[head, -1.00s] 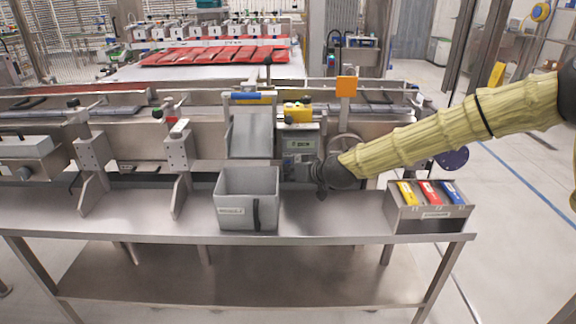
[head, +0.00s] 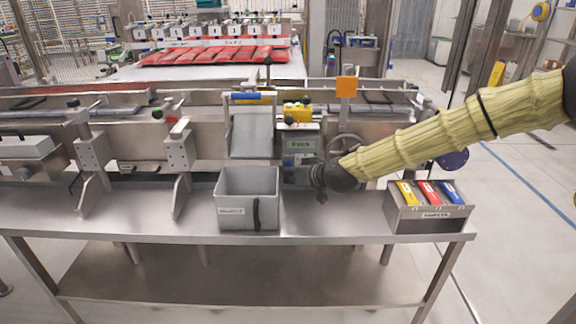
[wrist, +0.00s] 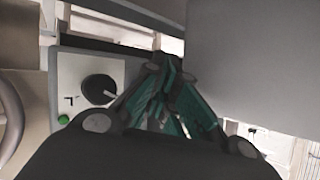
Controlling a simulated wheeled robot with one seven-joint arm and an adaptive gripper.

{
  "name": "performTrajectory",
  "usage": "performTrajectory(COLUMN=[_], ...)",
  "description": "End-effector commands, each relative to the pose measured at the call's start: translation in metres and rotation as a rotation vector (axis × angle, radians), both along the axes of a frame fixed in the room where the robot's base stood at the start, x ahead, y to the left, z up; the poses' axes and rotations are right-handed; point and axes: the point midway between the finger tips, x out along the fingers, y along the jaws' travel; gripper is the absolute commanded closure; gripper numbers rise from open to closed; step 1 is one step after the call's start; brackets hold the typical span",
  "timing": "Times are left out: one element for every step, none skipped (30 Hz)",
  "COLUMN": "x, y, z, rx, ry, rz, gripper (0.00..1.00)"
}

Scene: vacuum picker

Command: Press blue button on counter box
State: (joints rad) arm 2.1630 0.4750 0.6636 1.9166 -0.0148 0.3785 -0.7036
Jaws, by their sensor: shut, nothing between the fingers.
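The counter box (head: 299,141) is a grey-green unit with a yellow top part (head: 297,112) on the machine behind the table. My gripper (head: 290,175) is shut and empty, pointing left, low in front of the box and close to the right side of the grey bin. In the wrist view, the shut fingers (wrist: 166,72) show in the middle. Left of them is a pale panel (wrist: 75,75) with a black knob (wrist: 100,89) and a green button (wrist: 63,119).
The open grey bin (head: 236,216) stands on the steel table (head: 330,222). A metal holder (head: 398,221) with yellow, red and blue items stands at the table's right end. The tabletop between bin and holder is clear.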

Motion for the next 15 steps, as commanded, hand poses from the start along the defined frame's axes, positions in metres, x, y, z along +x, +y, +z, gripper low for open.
performTrajectory(x=[0.000,-0.001,-0.003,-0.004,-0.007,-0.010,-0.012,-0.014,-0.017,-0.020,-0.022,-0.025,-0.027,-0.030,-0.033], y=[0.000,0.000,0.000,0.000,0.000,0.000,0.000,0.000,0.000,0.000,0.000,0.000,0.000,0.000,0.000], z=[0.000,0.000,0.000,0.001,0.001,0.001,0.001,0.001,0.001,0.001,0.001,0.001,0.000,0.000,0.000], rx=[0.000,0.000,0.000,0.000,0.000,-0.001,-0.001,-0.001,0.001,0.000,0.000,0.001,0.001,-0.001,-0.001], ry=[0.000,0.000,0.000,0.000,0.000,0.000,0.000,0.000,0.000,0.001,0.001,0.000,0.000,0.000,0.000], rz=[0.000,0.000,0.000,0.000,0.000,0.002,0.002,0.002,0.001,0.001,0.001,0.001,0.001,0.002,0.002], gripper=[1.00,1.00,1.00,1.00,1.00,1.00,1.00,1.00,1.00,1.00,1.00,1.00,1.00,1.00,1.00])
